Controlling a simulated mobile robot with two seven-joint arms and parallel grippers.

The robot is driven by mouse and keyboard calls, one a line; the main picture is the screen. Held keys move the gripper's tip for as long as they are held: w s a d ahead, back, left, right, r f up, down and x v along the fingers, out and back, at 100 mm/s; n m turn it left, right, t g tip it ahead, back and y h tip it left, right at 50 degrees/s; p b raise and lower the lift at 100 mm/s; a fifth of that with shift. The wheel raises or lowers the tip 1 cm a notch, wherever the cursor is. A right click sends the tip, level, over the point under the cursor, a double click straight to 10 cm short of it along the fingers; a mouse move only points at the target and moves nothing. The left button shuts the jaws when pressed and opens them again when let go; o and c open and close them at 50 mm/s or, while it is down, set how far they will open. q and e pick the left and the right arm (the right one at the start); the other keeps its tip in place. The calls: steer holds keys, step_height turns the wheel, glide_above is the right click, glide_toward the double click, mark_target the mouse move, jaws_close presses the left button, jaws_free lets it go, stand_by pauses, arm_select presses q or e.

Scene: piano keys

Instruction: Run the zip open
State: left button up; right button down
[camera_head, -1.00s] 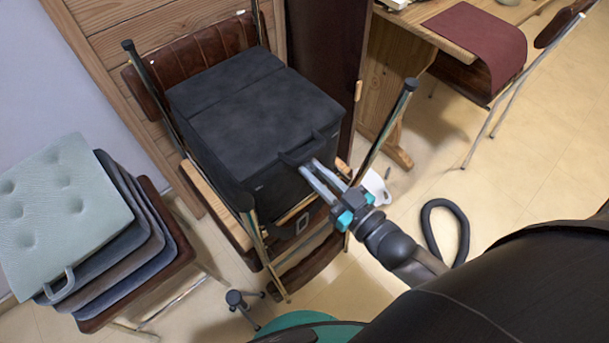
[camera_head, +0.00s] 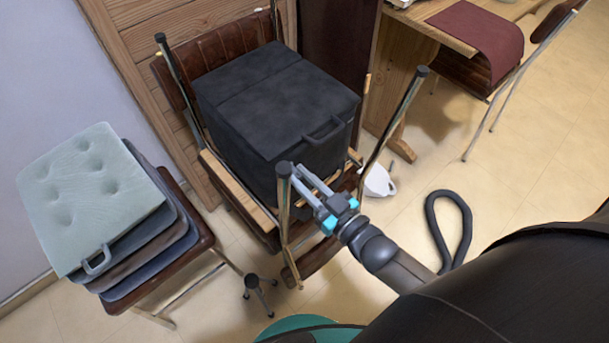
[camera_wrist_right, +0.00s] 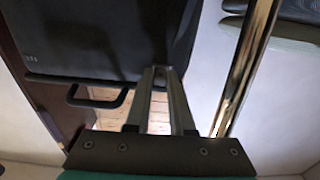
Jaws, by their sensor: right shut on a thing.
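A black soft box-shaped bag (camera_head: 270,95) sits on a brown chair, its lid down, with a loop handle (camera_head: 324,131) on the front edge. My right gripper (camera_head: 300,170) is at the front of the bag, left of the handle, close to the chair's front-left post. In the right wrist view its fingers (camera_wrist_right: 165,72) are close together at the edge of the black bag (camera_wrist_right: 90,40). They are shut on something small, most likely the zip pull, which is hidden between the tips. The zip line itself cannot be made out. My left gripper is not in view.
The chair's metal posts (camera_head: 412,100) rise beside the bag, one close to my right gripper. A stool with stacked cushions (camera_head: 95,190) stands at left. A white cup-like thing (camera_head: 378,182) and a black loop (camera_head: 449,230) lie on the floor. A wooden table (camera_head: 440,30) is at back right.

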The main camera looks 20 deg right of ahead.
steer(key=shift+s+a, duration=0.15)
steer(key=shift+a, duration=0.15)
steer(key=c, duration=0.8)
jaws_free()
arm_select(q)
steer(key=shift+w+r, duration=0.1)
arm_select(e)
steer(key=shift+d+r, duration=0.1)
steer(key=shift+r, duration=0.05)
steer(key=shift+r+p, duration=0.85)
steer(key=shift+p, duration=0.15)
arm_select(q)
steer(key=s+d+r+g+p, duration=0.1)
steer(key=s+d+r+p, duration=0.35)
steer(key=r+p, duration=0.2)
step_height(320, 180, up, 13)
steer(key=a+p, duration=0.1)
steer(key=p, duration=1.1)
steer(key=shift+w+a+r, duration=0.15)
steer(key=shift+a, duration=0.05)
arm_select(e)
step_height(320, 180, up, 18)
